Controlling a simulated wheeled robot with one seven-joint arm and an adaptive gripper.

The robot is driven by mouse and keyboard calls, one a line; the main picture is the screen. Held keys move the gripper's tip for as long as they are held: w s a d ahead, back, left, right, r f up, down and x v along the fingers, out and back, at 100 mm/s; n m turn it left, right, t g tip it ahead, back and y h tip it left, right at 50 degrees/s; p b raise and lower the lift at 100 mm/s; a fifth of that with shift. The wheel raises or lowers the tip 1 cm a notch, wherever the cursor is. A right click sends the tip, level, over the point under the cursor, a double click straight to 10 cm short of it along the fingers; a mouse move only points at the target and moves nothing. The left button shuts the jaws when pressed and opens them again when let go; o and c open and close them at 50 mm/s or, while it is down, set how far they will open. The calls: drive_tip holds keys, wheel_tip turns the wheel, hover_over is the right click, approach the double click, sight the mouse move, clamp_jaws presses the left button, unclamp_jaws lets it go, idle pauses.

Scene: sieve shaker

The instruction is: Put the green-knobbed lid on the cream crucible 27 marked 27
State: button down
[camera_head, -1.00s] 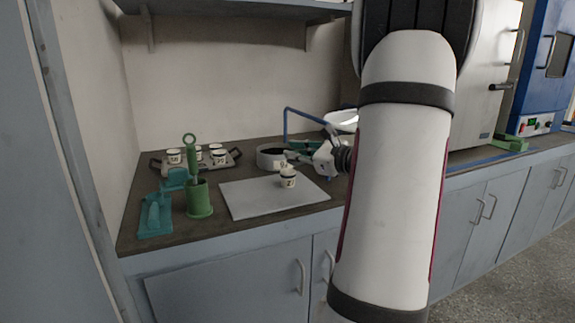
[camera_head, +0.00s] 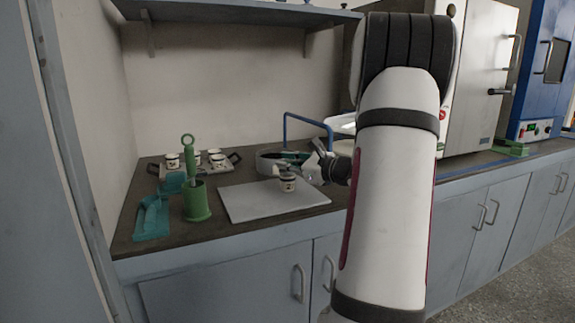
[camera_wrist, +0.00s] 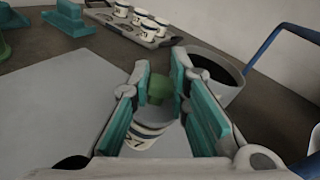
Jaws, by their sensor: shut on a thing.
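The cream crucible (camera_head: 288,185) stands upright on the pale board; its dark marking is too small to read surely. In the wrist view the crucible (camera_wrist: 146,136) shows below my fingers, with dark bands. My gripper (camera_wrist: 165,88) is shut on the green knob (camera_wrist: 158,86) of the lid, between its teal pads. The grey lid (camera_wrist: 157,113) is over the crucible's mouth; I cannot tell whether it touches the rim. In the head view my gripper (camera_head: 290,170) reaches in from the right, just above the crucible, and the lid is hardly visible.
The pale board (camera_head: 245,203) is otherwise clear. A tray (camera_head: 222,170) with several crucibles is at the back left. A green holder (camera_head: 196,203) and a teal stand (camera_head: 152,219) are at left. A blue rail (camera_head: 306,118) rises behind.

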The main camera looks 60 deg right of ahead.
drive_tip(key=shift+f+b, duration=0.3)
drive_tip(key=shift+f, duration=0.1)
drive_tip(key=shift+f, duration=0.1)
drive_tip(key=c, duration=1.5)
unclamp_jaws()
drive_tip(key=shift+r+p, duration=0.3)
drive_tip(key=shift+r, duration=0.2)
drive_tip(key=s+p, duration=0.1)
drive_tip(key=s, duration=0.3)
drive_tip(key=s+a+r, duration=0.1)
drive_tip(key=s, duration=0.3)
drive_tip(key=s+p, duration=0.1)
drive_tip(key=s, duration=0.2)
drive_tip(key=shift+s+a+r+p, duration=0.15)
drive_tip(key=shift+s+a+p, duration=0.1)
drive_tip(key=shift+s+p, duration=0.15)
